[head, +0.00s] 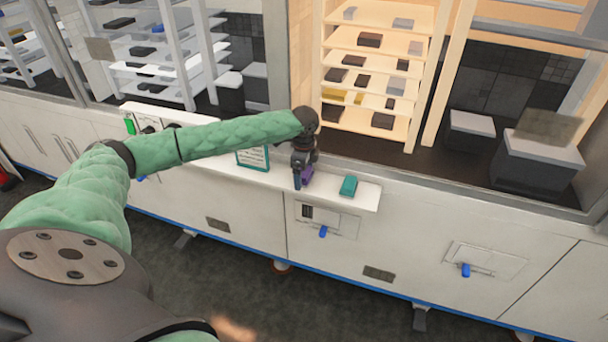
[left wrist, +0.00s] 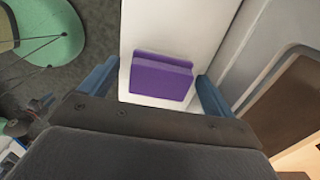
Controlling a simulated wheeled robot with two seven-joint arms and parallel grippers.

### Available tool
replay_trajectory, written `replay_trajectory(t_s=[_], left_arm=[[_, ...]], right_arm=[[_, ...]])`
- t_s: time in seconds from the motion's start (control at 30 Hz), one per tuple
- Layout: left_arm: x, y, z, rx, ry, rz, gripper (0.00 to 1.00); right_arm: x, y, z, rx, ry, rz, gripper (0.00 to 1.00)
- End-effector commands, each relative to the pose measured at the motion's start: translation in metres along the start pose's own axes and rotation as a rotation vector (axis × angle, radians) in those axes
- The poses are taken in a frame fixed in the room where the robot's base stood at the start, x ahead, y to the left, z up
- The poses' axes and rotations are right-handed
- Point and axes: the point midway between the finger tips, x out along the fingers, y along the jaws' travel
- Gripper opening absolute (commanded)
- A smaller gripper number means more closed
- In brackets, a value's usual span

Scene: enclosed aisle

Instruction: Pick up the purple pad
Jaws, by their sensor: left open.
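The purple pad (left wrist: 160,80) is a small block on a narrow white ledge. In the left wrist view it sits between the two blue fingers of my left gripper (left wrist: 158,88). Gaps show between the fingers and the pad's sides. In the head view the purple pad (head: 307,174) is partly hidden by my left gripper (head: 301,180), which points down over the ledge and is open. I cannot tell how far above the ledge the fingertips are. My right gripper is not in view.
A teal block (head: 348,186) lies on the white ledge (head: 368,198) to the right of my gripper. A framed teal-edged sign (head: 253,158) stands to the left, below my arm. Behind the ledge is a lit shelf unit (head: 330,118). Blue-handled latches (head: 323,231) are on the cabinet front below.

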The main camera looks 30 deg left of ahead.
Motion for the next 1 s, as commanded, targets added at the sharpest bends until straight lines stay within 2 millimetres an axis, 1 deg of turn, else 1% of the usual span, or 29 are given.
replay_trajectory(t_s=[0.27, 0.3, 0.37, 0.4, 0.53, 0.93, 0.97, 1.0], left_arm=[[0.002, 0.0, 0.0, 0.001, 0.001, -0.001, 0.89], [0.002, 0.0, 0.0, 0.0, 0.001, -0.001, 0.85], [0.002, 0.0, 0.0, 0.001, 0.001, -0.001, 0.73], [0.002, 0.0, 0.0, 0.001, 0.001, -0.001, 0.66], [0.002, 0.0, 0.0, 0.001, 0.001, -0.001, 0.4], [0.001, 0.001, 0.0, 0.0, 0.001, -0.001, 0.4], [0.0, 0.001, 0.0, 0.0, 0.001, -0.001, 0.4], [-0.001, 0.002, 0.0, 0.0, 0.001, -0.001, 0.4]], right_arm=[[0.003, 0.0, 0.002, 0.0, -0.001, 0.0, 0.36], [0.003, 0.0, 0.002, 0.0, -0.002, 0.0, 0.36], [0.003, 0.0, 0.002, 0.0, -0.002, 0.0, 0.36], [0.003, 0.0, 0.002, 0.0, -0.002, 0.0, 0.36], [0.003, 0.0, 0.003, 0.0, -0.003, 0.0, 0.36], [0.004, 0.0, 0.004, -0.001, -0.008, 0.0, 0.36], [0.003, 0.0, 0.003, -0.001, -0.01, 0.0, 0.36], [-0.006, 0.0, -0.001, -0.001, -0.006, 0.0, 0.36]])
